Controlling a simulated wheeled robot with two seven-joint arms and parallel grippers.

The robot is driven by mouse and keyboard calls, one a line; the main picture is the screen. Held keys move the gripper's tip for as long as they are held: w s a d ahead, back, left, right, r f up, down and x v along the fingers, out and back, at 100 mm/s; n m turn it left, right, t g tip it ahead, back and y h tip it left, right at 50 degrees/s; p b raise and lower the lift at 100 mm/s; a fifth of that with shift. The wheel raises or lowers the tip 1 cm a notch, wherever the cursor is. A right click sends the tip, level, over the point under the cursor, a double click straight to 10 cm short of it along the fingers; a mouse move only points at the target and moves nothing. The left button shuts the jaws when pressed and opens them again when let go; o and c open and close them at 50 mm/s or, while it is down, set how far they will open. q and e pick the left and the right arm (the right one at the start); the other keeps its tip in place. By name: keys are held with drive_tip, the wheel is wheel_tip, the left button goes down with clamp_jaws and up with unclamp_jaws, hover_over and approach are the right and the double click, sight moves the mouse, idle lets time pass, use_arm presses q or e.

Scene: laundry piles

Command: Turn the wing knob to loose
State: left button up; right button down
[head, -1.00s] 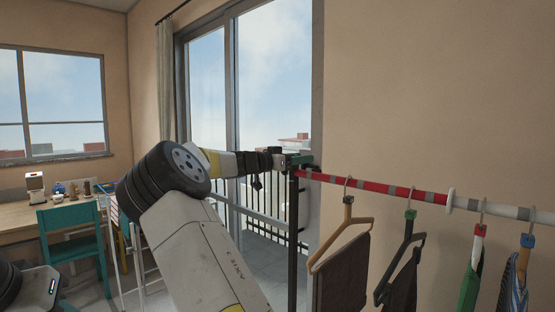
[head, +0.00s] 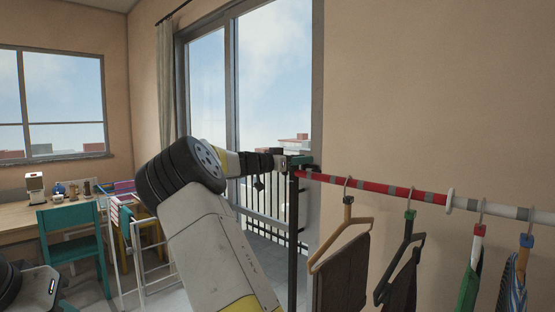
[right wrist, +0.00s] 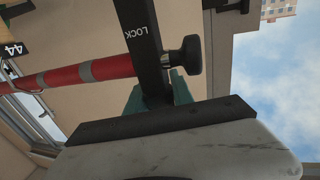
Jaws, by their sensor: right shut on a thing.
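A dark upright post (head: 293,215) stands at the left end of the red and grey rail (head: 390,189). Teal parts (right wrist: 182,90) show on both sides of the post at the gripper's mouth. The knob's exact turn cannot be read. My left gripper is not in view.
Hangers with clothes (head: 342,270) hang from the rail to the right of the post. A glass door (head: 275,90) stands behind my right arm. A wooden desk (head: 22,216) and a teal chair (head: 70,235) are at the left.

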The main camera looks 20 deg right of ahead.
drive_tip(key=shift+s+r+m+g, duration=0.1)
drive_tip(key=shift+r+m+g, duration=0.2)
drive_tip(key=shift+m+g, duration=0.65)
drive_tip(key=shift+r, duration=0.1)
drive_tip(key=shift+s+m+g, duration=0.15)
drive_tip(key=shift+m+g, duration=0.3)
drive_tip(key=shift+g, duration=0.45)
drive_tip(key=shift+s+m+g, duration=0.15)
drive_tip(key=shift+m+g, duration=0.25)
drive_tip(key=shift+g, duration=0.45)
drive_tip(key=shift+a, duration=0.1)
drive_tip(key=c, duration=1.1)
unclamp_jaws()
drive_tip(key=shift+f, duration=0.2)
drive_tip(key=shift+a, duration=0.1)
